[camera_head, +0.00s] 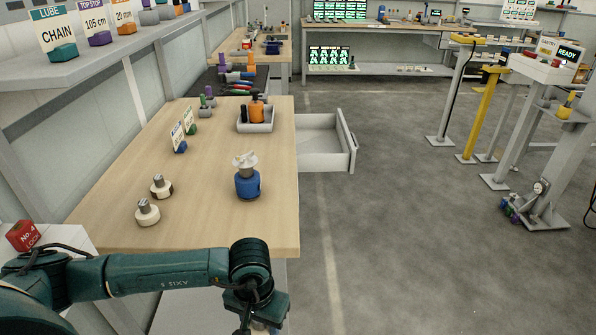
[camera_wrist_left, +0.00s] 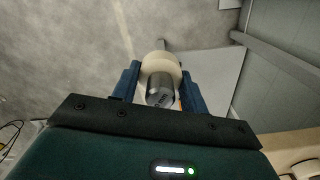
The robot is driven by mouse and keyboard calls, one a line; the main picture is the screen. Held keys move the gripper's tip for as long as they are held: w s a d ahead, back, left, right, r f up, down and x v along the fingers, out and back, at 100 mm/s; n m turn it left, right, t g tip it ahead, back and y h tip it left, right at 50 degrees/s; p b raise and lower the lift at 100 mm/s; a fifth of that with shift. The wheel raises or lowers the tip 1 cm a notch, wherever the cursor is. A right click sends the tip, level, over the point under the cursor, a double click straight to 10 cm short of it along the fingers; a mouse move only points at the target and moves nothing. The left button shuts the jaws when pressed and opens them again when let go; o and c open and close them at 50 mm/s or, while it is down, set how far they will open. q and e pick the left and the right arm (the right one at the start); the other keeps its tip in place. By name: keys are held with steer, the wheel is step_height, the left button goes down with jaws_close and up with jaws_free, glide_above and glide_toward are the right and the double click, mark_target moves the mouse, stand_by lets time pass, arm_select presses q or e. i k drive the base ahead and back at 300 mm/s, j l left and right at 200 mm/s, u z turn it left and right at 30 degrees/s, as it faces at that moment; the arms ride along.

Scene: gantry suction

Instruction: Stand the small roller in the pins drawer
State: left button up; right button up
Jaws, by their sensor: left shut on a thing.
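My left gripper (camera_wrist_left: 157,85) is shut on a roller with a cream ring (camera_wrist_left: 171,69) and a grey metal shaft (camera_wrist_left: 161,94), seen between its blue fingers in the left wrist view. In the head view the left gripper (camera_head: 258,322) is at the bottom edge, below the front of the workbench, and the roller is mostly hidden. The pins drawer (camera_head: 349,150) is the grey drawer pulled out from the right side of the bench. Its visible interior is empty. My right gripper is not in view.
Two cream rollers with metal stubs (camera_head: 160,188) (camera_head: 147,213) stand on the wooden bench (camera_head: 205,220). A blue jar with a white top (camera_head: 247,184), small signs (camera_head: 178,136) and a tray (camera_head: 255,127) holding an orange bottle are also there.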

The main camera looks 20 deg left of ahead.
mark_target(308, 148)
steer(key=i+z, duration=0.4)
steer(key=i, duration=4.45)
steer(key=i+l+u, duration=0.1)
steer(key=i+u, duration=0.3)
steer(key=i+l+u, duration=0.35)
steer(key=j+u, duration=0.1)
steer(key=u, duration=1.45)
steer(key=i+j+u, duration=0.15)
steer(key=u, duration=1.2)
steer(key=i, duration=0.8)
